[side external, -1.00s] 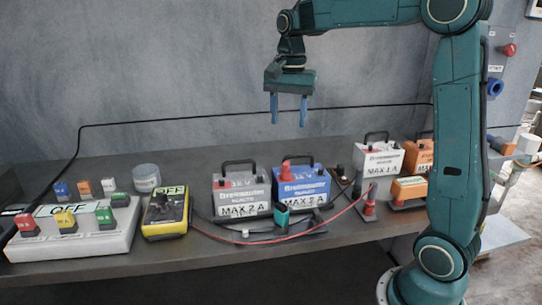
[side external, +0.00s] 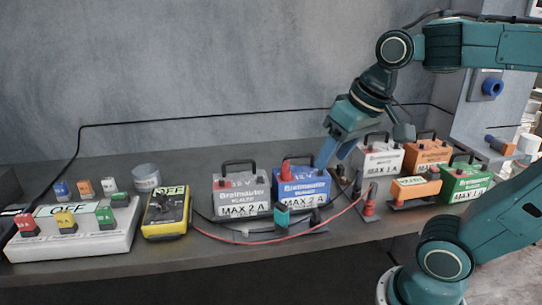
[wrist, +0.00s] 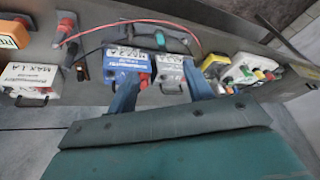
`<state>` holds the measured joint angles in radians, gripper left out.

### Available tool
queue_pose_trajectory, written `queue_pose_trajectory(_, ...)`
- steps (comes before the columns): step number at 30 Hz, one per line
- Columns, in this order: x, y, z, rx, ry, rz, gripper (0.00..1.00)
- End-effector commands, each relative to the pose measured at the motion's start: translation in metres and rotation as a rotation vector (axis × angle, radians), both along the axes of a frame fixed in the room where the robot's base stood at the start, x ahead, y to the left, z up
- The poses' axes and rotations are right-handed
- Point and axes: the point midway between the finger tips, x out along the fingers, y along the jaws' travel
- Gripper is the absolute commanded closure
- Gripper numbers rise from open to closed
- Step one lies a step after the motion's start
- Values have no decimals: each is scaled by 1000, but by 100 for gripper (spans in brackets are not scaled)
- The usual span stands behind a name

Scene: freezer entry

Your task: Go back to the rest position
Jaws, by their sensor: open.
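My gripper (side external: 337,155) is teal with blue fingers. In the side external view it is tilted, with its fingers pointing down and left, just right of the blue battery (side external: 301,186) and left of the right-hand white battery (side external: 379,160). In the wrist view my gripper (wrist: 160,95) has its two blue fingers spread apart with nothing held between them. The blue battery (wrist: 128,62) and a white battery (wrist: 170,68) lie beyond the fingers there. I cannot tell whether a finger touches the blue battery.
A left white battery (side external: 240,195), a yellow meter (side external: 166,212) and a switch box (side external: 85,238) stand on the bench (side external: 225,268). Orange (side external: 427,155) and green (side external: 465,182) batteries stand at the right. A red cable (side external: 340,213) crosses the bench front. Air above the left batteries is clear.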

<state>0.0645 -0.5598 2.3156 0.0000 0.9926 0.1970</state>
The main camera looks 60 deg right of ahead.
Motion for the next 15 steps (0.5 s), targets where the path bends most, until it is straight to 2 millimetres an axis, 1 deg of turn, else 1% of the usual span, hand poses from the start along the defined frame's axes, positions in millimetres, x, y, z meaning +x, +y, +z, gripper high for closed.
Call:
queue_pose_trajectory(1,-10,4,-5,-15,-19,47,49)
queue_pose_trajectory(6,-30,11,-19,-59,-69,171,49)
queue_pose_trajectory(9,-36,13,-24,-77,-85,215,49)
queue_pose_trajectory(15,-41,14,-28,-88,-96,245,49)
